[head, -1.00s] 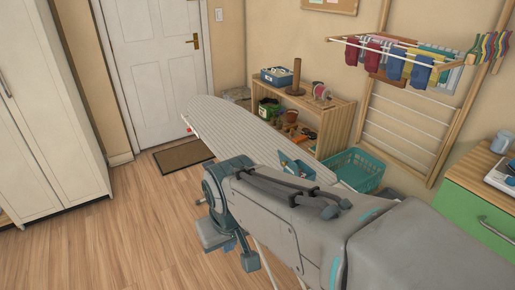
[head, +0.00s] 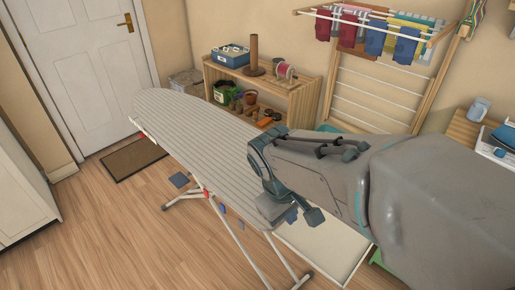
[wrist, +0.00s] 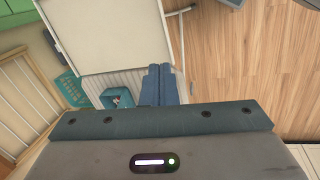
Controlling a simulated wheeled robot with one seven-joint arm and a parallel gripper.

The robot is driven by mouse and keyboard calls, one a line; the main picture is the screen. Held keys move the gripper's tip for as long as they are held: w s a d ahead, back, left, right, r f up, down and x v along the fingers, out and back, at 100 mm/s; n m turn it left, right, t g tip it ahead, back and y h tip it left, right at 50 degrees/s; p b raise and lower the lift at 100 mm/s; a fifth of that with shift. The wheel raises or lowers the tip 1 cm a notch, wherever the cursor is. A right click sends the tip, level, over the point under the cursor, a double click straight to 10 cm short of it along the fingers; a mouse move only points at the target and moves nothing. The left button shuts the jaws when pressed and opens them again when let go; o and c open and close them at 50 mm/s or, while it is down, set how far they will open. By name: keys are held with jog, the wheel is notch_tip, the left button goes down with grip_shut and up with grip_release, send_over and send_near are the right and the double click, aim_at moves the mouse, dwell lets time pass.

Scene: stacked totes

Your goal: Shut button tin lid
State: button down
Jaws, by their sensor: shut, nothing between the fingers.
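The small blue tin (wrist: 117,97), which looks like the button tin, sits on the striped ironing board (wrist: 140,85) in the wrist view. It seems to stand open, but its lid is too small to make out clearly. In the head view my arm hides it. My gripper (wrist: 160,68) is shut and empty, its blue fingers to the right of the tin in the wrist view and apart from it. In the head view my gripper (head: 292,216) is by the near end of the ironing board (head: 200,140).
A wooden shelf (head: 310,88) against the wall holds a blue box (head: 231,56), a spool (head: 285,72) and pots. A drying rack (head: 375,90) with clothes is at the right. A teal basket (wrist: 72,88) is near the board. Wooden floor (head: 110,220) is clear at the left.

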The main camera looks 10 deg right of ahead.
jog(key=w+a+f+n+t+h, duration=0.2)
jog(key=w+a+n+t+h, duration=0.25)
jog(key=n, duration=0.65)
jog(key=w+a+f+n+t+h, duration=0.25)
jog(key=w+a+n, duration=0.35)
jog(key=w+n, duration=0.3)
jog(key=w+d+f+n, duration=0.1)
jog(key=w+d+f, duration=0.3)
jog(key=d, duration=0.5)
jog(key=shift+w+d+p, duration=0.35)
jog(key=shift+w+p, duration=0.05)
jog(key=shift+w, duration=0.75)
jog(key=shift+r+g, duration=0.1)
jog(key=shift+g, duration=0.2)
